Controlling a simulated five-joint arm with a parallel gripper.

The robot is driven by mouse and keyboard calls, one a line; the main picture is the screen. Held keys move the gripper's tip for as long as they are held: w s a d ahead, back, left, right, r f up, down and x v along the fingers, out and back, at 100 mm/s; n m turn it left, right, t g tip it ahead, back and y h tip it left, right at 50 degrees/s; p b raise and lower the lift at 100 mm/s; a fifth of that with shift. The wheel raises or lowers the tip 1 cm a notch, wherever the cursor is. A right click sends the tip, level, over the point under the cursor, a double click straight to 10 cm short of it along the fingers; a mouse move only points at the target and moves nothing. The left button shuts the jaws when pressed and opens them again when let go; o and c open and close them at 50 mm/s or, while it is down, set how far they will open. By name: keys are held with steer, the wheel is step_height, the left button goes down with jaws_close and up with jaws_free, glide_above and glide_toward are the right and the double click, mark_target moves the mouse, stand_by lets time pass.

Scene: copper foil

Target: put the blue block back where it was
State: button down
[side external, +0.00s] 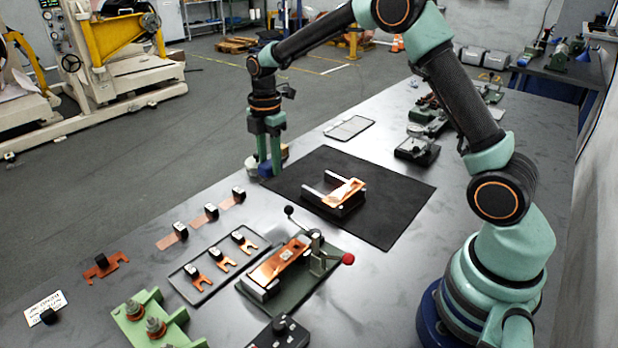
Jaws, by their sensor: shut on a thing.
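My gripper (268,168) points straight down at the far left corner of the black mat (390,190). Its fingers are shut on a small blue block (265,171), which shows only partly between and behind the fingertips. The block is low, at or just above the surface; I cannot tell whether it touches. A pale tan piece (284,152) is close behind the fingers on the right, and a light grey piece (252,163) is close on the left.
A black fixture with a copper part (345,192) sits on the mat. A toggle clamp jig (285,262), a tray of copper forks (205,285) and a green stand (140,318) stand in front. A flat grey plate (349,127) lies behind the mat. The mat's right side is clear.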

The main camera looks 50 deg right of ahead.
mark_target(273, 210)
step_height(273, 210, down, 11)
stand_by(0.4)
steer(key=shift+f, duration=0.1)
steer(key=c, duration=0.5)
jaws_free()
